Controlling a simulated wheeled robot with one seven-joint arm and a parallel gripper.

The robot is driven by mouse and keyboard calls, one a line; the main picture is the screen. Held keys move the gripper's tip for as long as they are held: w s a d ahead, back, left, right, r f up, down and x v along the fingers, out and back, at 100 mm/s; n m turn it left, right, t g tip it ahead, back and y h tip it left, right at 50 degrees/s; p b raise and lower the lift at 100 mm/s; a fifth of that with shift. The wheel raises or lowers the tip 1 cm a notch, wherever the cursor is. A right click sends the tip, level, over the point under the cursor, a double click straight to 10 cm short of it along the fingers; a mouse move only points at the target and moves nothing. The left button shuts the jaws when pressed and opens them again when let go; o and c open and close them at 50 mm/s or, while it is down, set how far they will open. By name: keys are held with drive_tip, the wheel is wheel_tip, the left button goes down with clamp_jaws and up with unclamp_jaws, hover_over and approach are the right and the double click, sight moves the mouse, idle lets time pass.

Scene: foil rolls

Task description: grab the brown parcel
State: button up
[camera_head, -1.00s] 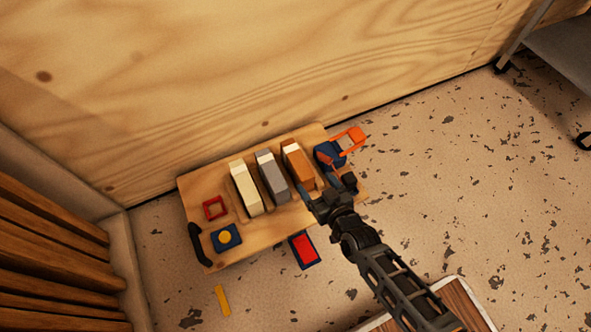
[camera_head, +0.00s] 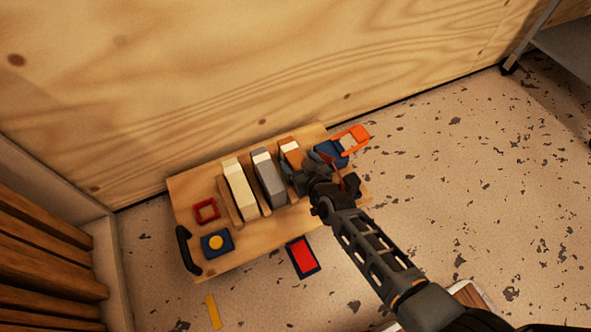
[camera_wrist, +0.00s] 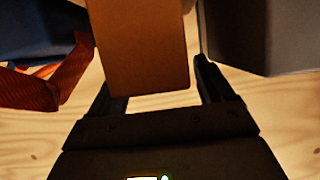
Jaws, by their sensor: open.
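The brown parcel (camera_head: 290,153) stands upright on the wooden board (camera_head: 216,264), the rightmost of three parcels in the head view. Its lower part there is hidden behind my gripper (camera_head: 304,180). In the wrist view the brown parcel (camera_wrist: 140,50) fills the middle, between the two open fingers of my gripper (camera_wrist: 160,85). The fingers reach along both sides of it, with a gap visible near the right finger. Whether the left finger touches it, I cannot tell.
A grey parcel (camera_head: 270,178) stands close to the left, then a cream parcel (camera_head: 241,190). A blue and orange item (camera_head: 338,148) is close to the right. A red frame (camera_head: 206,210) and a blue block (camera_head: 217,242) lie further left. A plywood wall (camera_head: 250,60) rises behind.

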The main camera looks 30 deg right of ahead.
drive_tip(key=shift+w, duration=0.15)
drive_tip(key=shift+c, duration=0.2)
clamp_jaws()
idle(0.5)
